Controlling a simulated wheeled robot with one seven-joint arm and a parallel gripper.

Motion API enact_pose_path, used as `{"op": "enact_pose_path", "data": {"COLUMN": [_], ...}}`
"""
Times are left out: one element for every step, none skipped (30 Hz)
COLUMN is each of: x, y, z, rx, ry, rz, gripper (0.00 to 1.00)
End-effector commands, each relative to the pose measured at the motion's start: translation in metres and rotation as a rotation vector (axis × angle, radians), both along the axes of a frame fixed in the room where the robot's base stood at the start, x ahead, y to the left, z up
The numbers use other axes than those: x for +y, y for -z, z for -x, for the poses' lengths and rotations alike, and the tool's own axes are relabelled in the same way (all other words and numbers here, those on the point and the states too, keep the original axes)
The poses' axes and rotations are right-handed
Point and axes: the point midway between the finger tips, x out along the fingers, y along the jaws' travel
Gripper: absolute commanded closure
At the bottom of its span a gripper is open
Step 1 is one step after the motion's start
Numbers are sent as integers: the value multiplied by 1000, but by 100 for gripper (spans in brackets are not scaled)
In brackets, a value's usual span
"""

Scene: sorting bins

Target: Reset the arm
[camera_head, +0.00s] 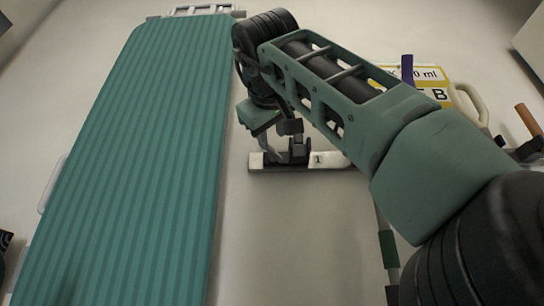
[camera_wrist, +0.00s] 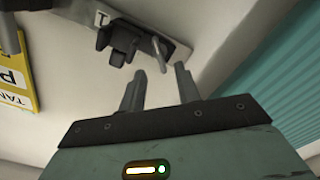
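My arm hides part of the bracket in the head view.
A long teal ribbed panel (camera_head: 140,150) fills the left side, and it also shows in the wrist view (camera_wrist: 275,75). A container with a yellow label B (camera_head: 440,94) stands at upper right, partly behind my arm. The pale surface between panel and bracket is clear.

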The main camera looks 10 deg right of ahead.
Motion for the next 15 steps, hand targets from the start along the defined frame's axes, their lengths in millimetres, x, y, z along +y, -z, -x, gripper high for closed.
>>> {"op": "enact_pose_path", "data": {"x": [1,1,1,1,1,1,1,1,1,1,1,1,1,1,1], "y": [1,0,0,0,0,0,0,0,0,0,0,0,0,0,0], "z": [3,5,6,6,7,7,7,6,6,6,6,6,6,6,6], "rx": [0,1,0,0,0,0,0,0,0,0,0,0,0,0,0], "ry": [-1,-1,0,0,0,0,0,0,0,0,0,0,0,0,0], "rz": [0,0,0,0,0,0,0,0,0,0,0,0,0,0,0], "gripper": [67,67,67,67,67,67,67,67,67,67,67,67,67,67,67]}}
